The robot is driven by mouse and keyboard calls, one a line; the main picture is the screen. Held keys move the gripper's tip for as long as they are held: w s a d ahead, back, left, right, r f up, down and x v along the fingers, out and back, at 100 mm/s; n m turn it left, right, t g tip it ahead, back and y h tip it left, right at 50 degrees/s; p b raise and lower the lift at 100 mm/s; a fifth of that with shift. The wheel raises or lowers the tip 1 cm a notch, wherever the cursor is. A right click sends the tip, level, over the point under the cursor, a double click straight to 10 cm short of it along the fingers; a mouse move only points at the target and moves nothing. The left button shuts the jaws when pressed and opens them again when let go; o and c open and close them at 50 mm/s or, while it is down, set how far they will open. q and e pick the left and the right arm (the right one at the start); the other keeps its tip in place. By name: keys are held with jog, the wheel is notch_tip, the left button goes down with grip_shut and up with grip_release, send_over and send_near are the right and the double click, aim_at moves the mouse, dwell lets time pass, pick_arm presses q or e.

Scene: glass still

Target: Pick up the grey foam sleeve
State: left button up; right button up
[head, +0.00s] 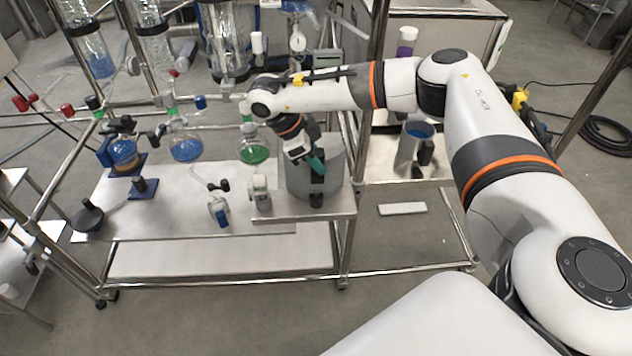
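A wide grey cylinder (333,172) stands on the right end of the white bench shelf; it is the best match for the grey foam sleeve, though I cannot be sure of its material. My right arm reaches in from the right, above the shelf. My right gripper (316,193) points down over the front of the cylinder and hides part of it. Its dark fingers overlap the cylinder's near wall in the picture. I cannot tell whether they touch it or how wide they are apart. My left gripper is not in view.
Flasks with blue liquid (186,148) and green liquid (254,152) hang left of the cylinder. Small white-and-blue devices (219,212) stand on the shelf. A metal beaker (411,145) stands to the right. Metal frame posts rise around the bench. The shelf's front left is mostly clear.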

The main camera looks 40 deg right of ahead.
grip_shut()
jog(key=shift+r, duration=0.1)
jog(key=shift+r, duration=0.1)
